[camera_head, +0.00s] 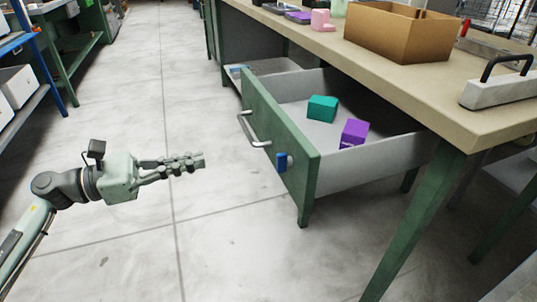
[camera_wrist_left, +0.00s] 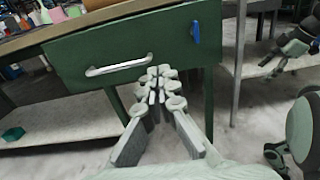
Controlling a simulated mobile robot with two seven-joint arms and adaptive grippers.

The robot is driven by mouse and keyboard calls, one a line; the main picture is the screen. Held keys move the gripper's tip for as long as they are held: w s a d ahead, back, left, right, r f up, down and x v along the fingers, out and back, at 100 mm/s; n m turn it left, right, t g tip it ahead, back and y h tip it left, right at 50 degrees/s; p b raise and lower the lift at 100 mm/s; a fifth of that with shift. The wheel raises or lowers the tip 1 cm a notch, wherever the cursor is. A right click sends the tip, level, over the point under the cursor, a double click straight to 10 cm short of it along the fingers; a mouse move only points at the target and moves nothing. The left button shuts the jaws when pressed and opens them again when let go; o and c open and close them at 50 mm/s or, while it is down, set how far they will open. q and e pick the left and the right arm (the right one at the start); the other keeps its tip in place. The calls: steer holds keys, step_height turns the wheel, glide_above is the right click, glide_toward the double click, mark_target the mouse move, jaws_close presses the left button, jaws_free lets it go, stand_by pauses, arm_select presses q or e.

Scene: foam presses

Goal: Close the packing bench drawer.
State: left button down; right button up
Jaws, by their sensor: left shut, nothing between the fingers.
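The packing bench drawer (camera_head: 290,146) is pulled well out from under the bench, its green front facing left in the head view. A metal bar handle (camera_head: 253,130) and a blue piece (camera_head: 282,162) are on that front. A teal block (camera_head: 322,108) and a purple block (camera_head: 354,133) lie inside. My left gripper (camera_head: 200,161) is shut and empty, left of the drawer front with a visible gap. In the left wrist view, the fingertips (camera_wrist_left: 160,76) overlap the drawer front (camera_wrist_left: 95,50), just right of the handle (camera_wrist_left: 120,65). My right gripper seems to show small at the upper right there.
The bench top (camera_head: 400,75) holds a cardboard box (camera_head: 398,30), a pink item (camera_head: 322,20) and a grey tool with a dark handle (camera_head: 500,85). Green bench legs (camera_head: 412,228) stand near the drawer. The floor (camera_head: 190,90) left of the drawer is clear.

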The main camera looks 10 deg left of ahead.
arm_select(q)
steer(key=shift+p+x, duration=1.35)
steer(key=shift+x, duration=5.5)
arm_select(e)
steer(key=s+d+f+g, duration=0.2)
steer(key=s+d+f, duration=0.1)
steer(key=f, duration=0.2)
steer(key=shift+s+d+g+h, duration=0.15)
steer(key=shift+s+g+h, duration=0.05)
steer(key=shift+g+h, duration=0.2)
arm_select(q)
steer(key=shift+w, duration=0.1)
glide_toward(365, 124)
steer(key=x, duration=0.3)
steer(key=shift+d, duration=0.1)
steer(key=x, duration=0.5)
steer(key=shift+w+d+f, duration=0.1)
steer(key=shift+w+d, duration=0.4)
steer(key=shift+d, duration=0.15)
arm_select(e)
steer(key=shift+s+r, duration=0.1)
steer(key=shift+r, duration=0.45)
